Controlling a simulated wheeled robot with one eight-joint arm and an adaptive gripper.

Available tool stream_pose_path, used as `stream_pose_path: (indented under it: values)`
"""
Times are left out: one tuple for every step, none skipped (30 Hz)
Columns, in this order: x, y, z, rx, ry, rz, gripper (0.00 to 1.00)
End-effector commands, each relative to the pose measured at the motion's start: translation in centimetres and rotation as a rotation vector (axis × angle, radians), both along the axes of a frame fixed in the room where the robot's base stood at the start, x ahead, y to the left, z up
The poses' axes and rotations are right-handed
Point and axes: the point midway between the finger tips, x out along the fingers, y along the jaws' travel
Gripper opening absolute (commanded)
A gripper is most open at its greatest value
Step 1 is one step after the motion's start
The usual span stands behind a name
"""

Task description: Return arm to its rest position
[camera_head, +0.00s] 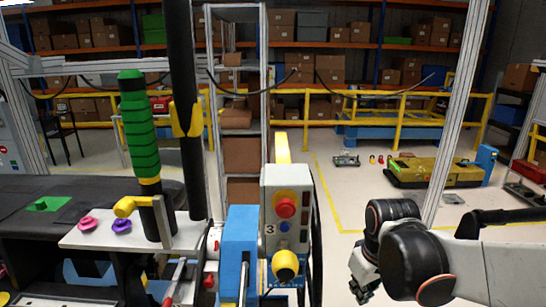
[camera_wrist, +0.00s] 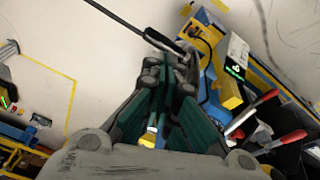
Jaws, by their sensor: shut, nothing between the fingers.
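My gripper (camera_head: 364,284) is at the lower right in the head view, beside and apart from the dashboard module. The wrist view shows its fingers (camera_wrist: 168,72) brought together, with nothing held between them. My arm reaches in from the right edge in the head view. The module's grey control box (camera_head: 271,228) carries a red button (camera_head: 286,206) and a yellow knob (camera_head: 285,264). A blue block (camera_head: 237,250) stands at its left. In the wrist view, blue and yellow module parts (camera_wrist: 229,92) and red-handled levers (camera_wrist: 289,139) lie to the right of the fingers.
A thick green-ribbed handle (camera_head: 139,125) and a tall black post (camera_head: 181,60) rise at the left. A grey metal post (camera_head: 462,100) stands behind my arm. Yellow railings (camera_head: 395,124) and shelves with boxes are further back. Floor inside a yellow line (camera_head: 335,205) is clear.

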Motion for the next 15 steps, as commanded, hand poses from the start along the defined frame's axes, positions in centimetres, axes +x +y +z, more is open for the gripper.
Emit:
stream_pose_path:
  values:
    - [-0.9,0.0,-0.1,0.004,-0.024,-0.019,0.00]
    - [-1.3,0.0,0.0,0.008,-0.041,-0.032,0.00]
    - [-1.9,0.0,0.2,0.012,-0.061,-0.049,0.00]
    - [-2.3,0.0,0.4,0.017,-0.077,-0.062,0.00]
    - [-2.7,0.0,0.5,0.021,-0.093,-0.074,0.00]
    - [-3.3,0.0,0.6,0.026,-0.115,-0.092,0.00]
    - [-3.7,0.0,0.6,0.031,-0.130,-0.104,0.00]
    - [-4.1,0.0,0.7,0.035,-0.145,-0.116,0.00]
    - [-4.7,0.0,0.7,0.042,-0.166,-0.133,0.00]
    - [-5.1,0.0,0.7,0.047,-0.182,-0.145,0.00]
    - [-5.6,0.0,0.7,0.052,-0.198,-0.158,0.00]
    - [-6.2,0.0,0.6,0.060,-0.218,-0.174,0.00]
    - [-6.6,0.0,0.5,0.065,-0.235,-0.186,0.00]
    - [-7.0,0.0,0.4,0.071,-0.249,-0.198,0.00]
    - [-7.5,0.0,0.3,0.080,-0.270,-0.215,0.00]
